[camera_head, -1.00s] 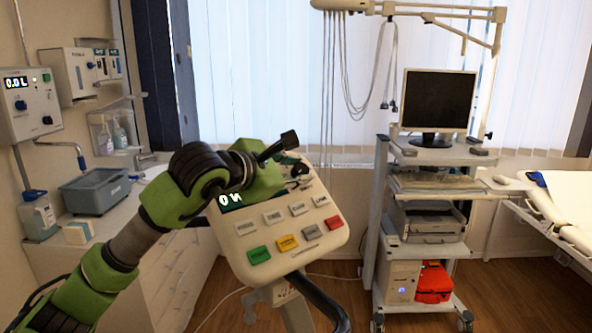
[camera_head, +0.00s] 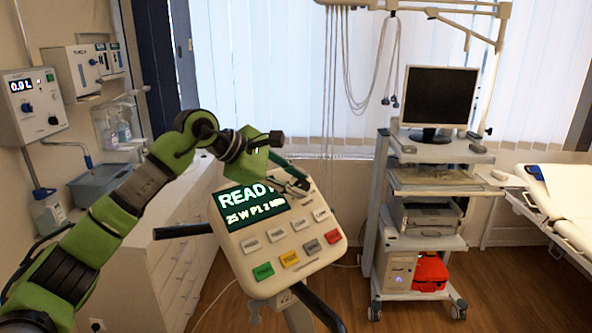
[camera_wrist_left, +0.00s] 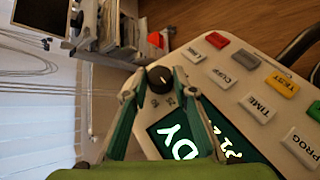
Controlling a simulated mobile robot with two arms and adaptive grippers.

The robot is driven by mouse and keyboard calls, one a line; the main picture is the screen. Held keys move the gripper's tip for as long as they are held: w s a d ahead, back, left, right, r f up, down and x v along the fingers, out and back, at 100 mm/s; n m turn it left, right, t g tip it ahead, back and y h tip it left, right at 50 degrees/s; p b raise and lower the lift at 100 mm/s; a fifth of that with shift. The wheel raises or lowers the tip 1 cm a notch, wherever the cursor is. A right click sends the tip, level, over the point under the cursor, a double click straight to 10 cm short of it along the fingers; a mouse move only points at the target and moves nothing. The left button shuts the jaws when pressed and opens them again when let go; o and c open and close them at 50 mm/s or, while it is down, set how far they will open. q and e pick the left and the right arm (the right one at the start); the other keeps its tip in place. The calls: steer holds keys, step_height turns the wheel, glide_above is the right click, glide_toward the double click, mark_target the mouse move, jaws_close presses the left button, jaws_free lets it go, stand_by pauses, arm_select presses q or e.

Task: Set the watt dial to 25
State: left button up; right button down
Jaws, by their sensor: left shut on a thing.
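The stress-test control panel (camera_head: 295,243) is a tilted white box on a stand in the middle of the head view. Its screen (camera_head: 240,222) shows large "READ", the rest covered by my arm, and below it "25 W P1 2 Min". The watt dial (camera_wrist_left: 160,79) is a small black knob beside the screen in the wrist view. My left gripper (camera_wrist_left: 157,86) is shut on the dial, one green finger on each side. In the head view my left gripper (camera_head: 293,178) reaches over the panel's upper edge. My right gripper is not in view.
Several labelled buttons, including green (camera_head: 263,271), yellow (camera_head: 289,259) and red (camera_head: 333,236), lie below the screen. A cart with a monitor (camera_head: 438,98) stands to the right, beside a bed (camera_head: 570,205). A white cabinet (camera_head: 172,262) is at the left.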

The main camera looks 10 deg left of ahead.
arm_select(q)
steer(key=shift+r+m+g+p, duration=0.1)
steer(key=shift+m+g+p, duration=0.2)
steer(key=shift+g+p, duration=0.25)
steer(key=o, duration=1.1)
steer(key=shift+w, duration=0.1)
steer(key=v, duration=1.2)
